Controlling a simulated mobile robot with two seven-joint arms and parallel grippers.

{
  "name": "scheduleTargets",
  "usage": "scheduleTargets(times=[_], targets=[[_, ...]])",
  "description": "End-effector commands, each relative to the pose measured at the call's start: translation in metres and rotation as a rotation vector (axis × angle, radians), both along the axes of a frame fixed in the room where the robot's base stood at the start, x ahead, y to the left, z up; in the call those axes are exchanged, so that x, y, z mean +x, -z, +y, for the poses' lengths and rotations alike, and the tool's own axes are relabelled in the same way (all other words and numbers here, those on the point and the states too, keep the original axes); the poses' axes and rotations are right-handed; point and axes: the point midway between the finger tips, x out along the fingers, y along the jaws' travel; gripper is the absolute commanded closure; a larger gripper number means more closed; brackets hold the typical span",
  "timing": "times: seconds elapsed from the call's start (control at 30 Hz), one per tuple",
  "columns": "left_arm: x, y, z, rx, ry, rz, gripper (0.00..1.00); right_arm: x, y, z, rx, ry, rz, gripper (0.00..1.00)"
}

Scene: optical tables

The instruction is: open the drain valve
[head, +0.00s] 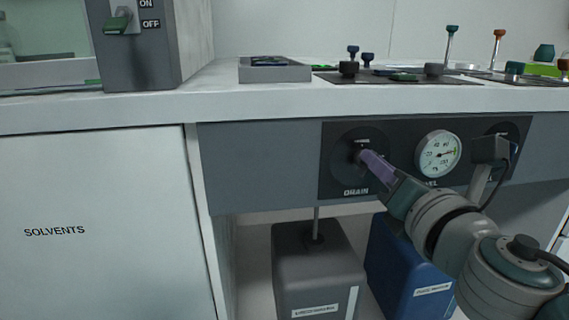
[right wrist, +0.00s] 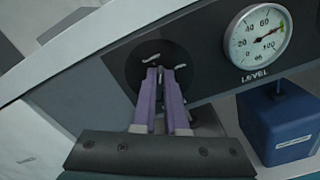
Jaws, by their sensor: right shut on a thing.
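The drain valve (head: 343,152) is a round dark dial marked DRAIN on the dark panel under the bench top. It also shows in the right wrist view (right wrist: 129,66). My right gripper (head: 362,155) has purple fingers and reaches in from the right. Its fingertips (right wrist: 161,74) are shut on the valve's handle at the middle of the dial. The fingers hide most of the handle, so I cannot tell its angle. My left gripper is not in view.
A round level gauge (head: 438,154) sits right of the valve, with another dial (head: 503,131) beyond it, partly behind my arm. Below stand a grey container (head: 318,270) and a blue container (head: 403,270). A cabinet marked SOLVENTS (head: 90,200) is at left.

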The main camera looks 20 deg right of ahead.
Motion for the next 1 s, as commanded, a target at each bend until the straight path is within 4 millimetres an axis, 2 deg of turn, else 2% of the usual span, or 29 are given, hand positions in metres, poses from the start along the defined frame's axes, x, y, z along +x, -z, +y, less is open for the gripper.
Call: scheduleTargets(times=[0.5,1.0], targets=[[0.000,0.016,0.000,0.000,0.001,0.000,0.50,-0.001,0.005,-0.004,0.481,0.001,-0.116,1.00],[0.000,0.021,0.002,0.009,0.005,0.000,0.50,-0.001,0.008,-0.005,0.888,0.000,-0.213,1.00]])
